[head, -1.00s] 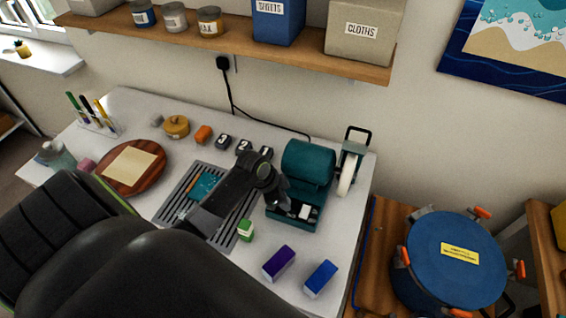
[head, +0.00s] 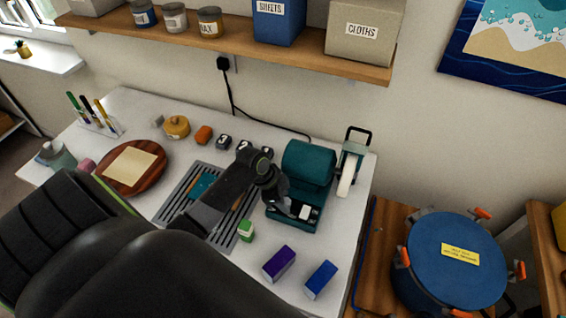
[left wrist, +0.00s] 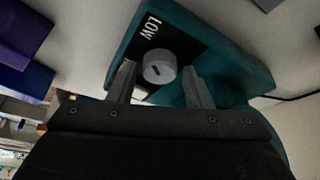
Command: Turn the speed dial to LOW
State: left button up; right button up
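The teal machine (head: 309,163) stands at the right end of the white table, with a black control panel on its front base. In the left wrist view its teal housing (left wrist: 225,62) fills the upper right. The grey speed dial (left wrist: 159,66) sits on the black panel near the word LOW (left wrist: 149,27), with a dark mark on its face. My left gripper (left wrist: 160,82) is open, with one finger on each side of the dial; contact cannot be told. In the head view my left gripper (head: 283,205) is at the panel's left part. My right gripper is not in view.
A grey slatted tray (head: 170,205) lies under my left arm.

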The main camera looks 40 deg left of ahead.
pick_arm(q)
jog(key=shift+o, duration=0.7)
jog(key=shift+s+a+r, duration=0.1)
jog(key=shift+a+r, duration=0.05)
jog(key=shift+r, duration=0.3)
jog(key=b+v, duration=0.2)
jog(key=v, duration=1.4)
jog(key=shift+r+b, duration=0.25)
jog(key=shift+b, duration=0.15)
jog(key=shift+f, duration=0.1)
